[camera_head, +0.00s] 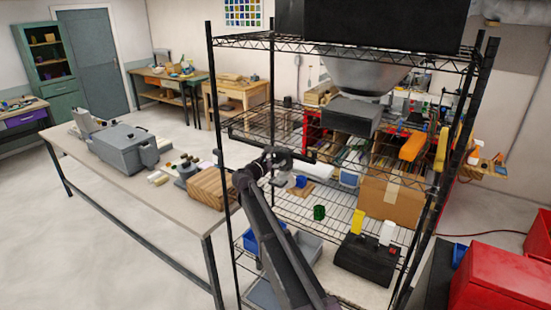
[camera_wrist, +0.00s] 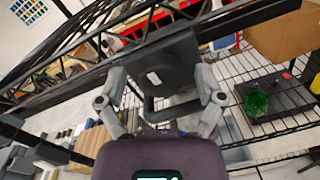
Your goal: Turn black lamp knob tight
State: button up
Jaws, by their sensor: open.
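In the wrist view, a black round part with a small pale mark (camera_wrist: 160,72) sits on a dark square block at a dark rail. It looks like the lamp knob, though I cannot be sure. My open gripper (camera_wrist: 162,88) has one finger to its left and one to its right. Contact cannot be told. In the head view, my gripper (camera_head: 279,161) is at the front of the wire rack, by the rail (camera_head: 270,143). The knob cannot be made out there.
The black wire rack (camera_head: 238,195) holds a cardboard box (camera_head: 393,198), a green cup (camera_head: 319,212) and a black case (camera_head: 366,262). Its posts and shelves surround my arm. A wooden block (camera_head: 211,188) and grey machine (camera_head: 125,147) stand on the left table (camera_head: 85,150).

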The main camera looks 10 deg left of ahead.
jog(key=c, duration=1.1)
jog(key=shift+c, duration=0.2)
jog(key=shift+m, duration=0.5)
jog(key=m, duration=0.4)
jog(key=shift+p, duration=0.3)
jog(key=m, duration=0.4)
jog(key=shift+m, duration=0.3)
jog(key=m, duration=0.4)
jog(key=shift+y, duration=0.4)
jog(key=m, duration=0.4)
jog(key=shift+m, duration=0.4)
jog(key=shift+y, duration=0.3)
